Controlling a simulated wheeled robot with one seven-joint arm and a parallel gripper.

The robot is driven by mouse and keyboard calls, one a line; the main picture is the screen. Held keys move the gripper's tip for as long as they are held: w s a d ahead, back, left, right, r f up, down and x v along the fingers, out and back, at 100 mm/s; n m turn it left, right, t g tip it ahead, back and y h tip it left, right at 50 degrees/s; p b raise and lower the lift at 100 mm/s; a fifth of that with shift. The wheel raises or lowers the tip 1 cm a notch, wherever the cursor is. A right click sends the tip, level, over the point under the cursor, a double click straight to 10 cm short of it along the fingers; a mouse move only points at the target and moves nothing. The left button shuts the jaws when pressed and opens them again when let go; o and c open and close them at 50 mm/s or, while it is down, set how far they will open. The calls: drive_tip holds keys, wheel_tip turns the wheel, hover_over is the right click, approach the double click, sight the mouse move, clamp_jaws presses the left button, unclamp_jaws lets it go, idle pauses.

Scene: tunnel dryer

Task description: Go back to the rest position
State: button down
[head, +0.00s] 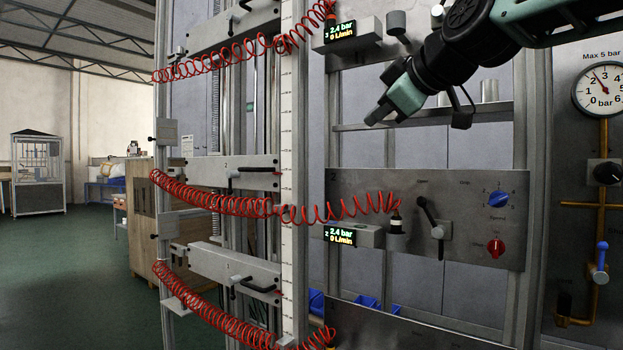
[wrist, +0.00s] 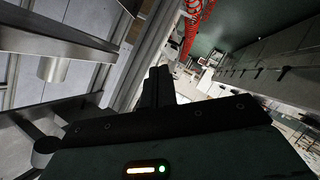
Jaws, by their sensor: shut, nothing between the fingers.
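My gripper (head: 376,114) is in the upper middle of the head view, in front of the metal rack and above the panel marked 2 (head: 455,248). My arm reaches in from the upper right. The fingers point down and to the left and touch nothing. In the wrist view the dark fingers (wrist: 159,85) are together with nothing between them. Red coiled hoses (wrist: 200,15) show beyond them at the top.
Red coiled hoses (head: 225,203) hang across the left of the rack. Panel 2 carries a black lever (head: 432,218), a blue knob (head: 498,199) and a red knob (head: 495,248). A pressure gauge (head: 600,89) is at the far right. Green floor (head: 75,270) at left is open.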

drive_tip(key=s+a+f+m+g+h+p, duration=0.1)
drive_tip(key=s+a+f+g, duration=0.1)
drive_tip(key=s+f, duration=0.35)
drive_tip(key=s+a+f+m+g+p, duration=0.1)
drive_tip(key=s+a+f+g, duration=0.15)
drive_tip(key=f, duration=0.65)
drive_tip(key=s+a+f+m+g+h+p, duration=0.1)
drive_tip(key=s+f+g, duration=0.1)
drive_tip(key=s+f, duration=0.35)
drive_tip(key=s+d+f+m+g+h+p, duration=0.1)
drive_tip(key=s+d+f, duration=0.3)
drive_tip(key=s+f, duration=0.5)
drive_tip(key=s+d+f+m+g+h+p, duration=0.1)
drive_tip(key=s+d+f+g, duration=0.3)
drive_tip(key=s+f, duration=0.5)
drive_tip(key=shift+s+f+m+g+h, duration=0.15)
drive_tip(key=shift+s+m+g+h, duration=0.2)
drive_tip(key=shift+s+m+h, duration=0.6)
idle(0.8)
